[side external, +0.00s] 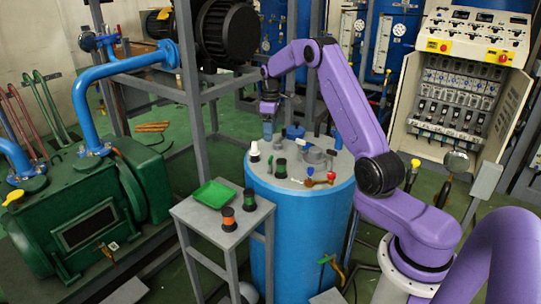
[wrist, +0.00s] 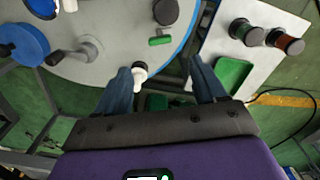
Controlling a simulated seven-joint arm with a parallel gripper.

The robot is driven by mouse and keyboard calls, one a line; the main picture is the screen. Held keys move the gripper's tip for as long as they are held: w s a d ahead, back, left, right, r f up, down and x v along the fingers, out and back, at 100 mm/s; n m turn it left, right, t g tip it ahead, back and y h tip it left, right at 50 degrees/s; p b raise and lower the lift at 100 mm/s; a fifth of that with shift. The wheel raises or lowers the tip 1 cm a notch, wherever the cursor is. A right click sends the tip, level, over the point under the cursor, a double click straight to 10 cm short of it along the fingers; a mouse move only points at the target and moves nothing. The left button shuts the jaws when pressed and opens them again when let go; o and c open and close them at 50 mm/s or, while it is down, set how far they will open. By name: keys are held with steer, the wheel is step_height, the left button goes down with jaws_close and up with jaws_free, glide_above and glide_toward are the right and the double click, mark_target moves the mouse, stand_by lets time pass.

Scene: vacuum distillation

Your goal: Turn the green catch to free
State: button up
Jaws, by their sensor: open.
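The green catch (wrist: 160,41) is a small green bar on the grey drum lid (wrist: 115,62) in the wrist view, beside a round black knob (wrist: 166,12). In the side view it is too small to make out surely. My gripper (wrist: 163,82) is open, with its two blue-grey fingers spread and nothing gripped. A white-topped knob (wrist: 139,70) shows close to the left finger in the wrist view. In the side view my gripper (side external: 267,132) hangs above the far left part of the lid, apart from it.
The blue drum (side external: 300,235) carries a blue cap (side external: 295,131), a red knob (side external: 331,176) and other fittings. A small stand (side external: 192,213) beside it holds a green tray (side external: 214,193), an orange spool (side external: 228,218) and a green-banded spool (side external: 249,200). A grey frame post (side external: 190,90) stands left of my arm.

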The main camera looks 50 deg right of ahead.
mark_target(270, 158)
step_height(270, 158, down, 11)
steer(key=shift+r, duration=0.2)
stand_by(0.3)
steer(key=c, duration=1.1)
steer(key=shift+o, duration=0.2)
steer(key=shift+m, duration=2.4)
steer(key=o, duration=1.1)
steer(key=shift+c, duration=0.2)
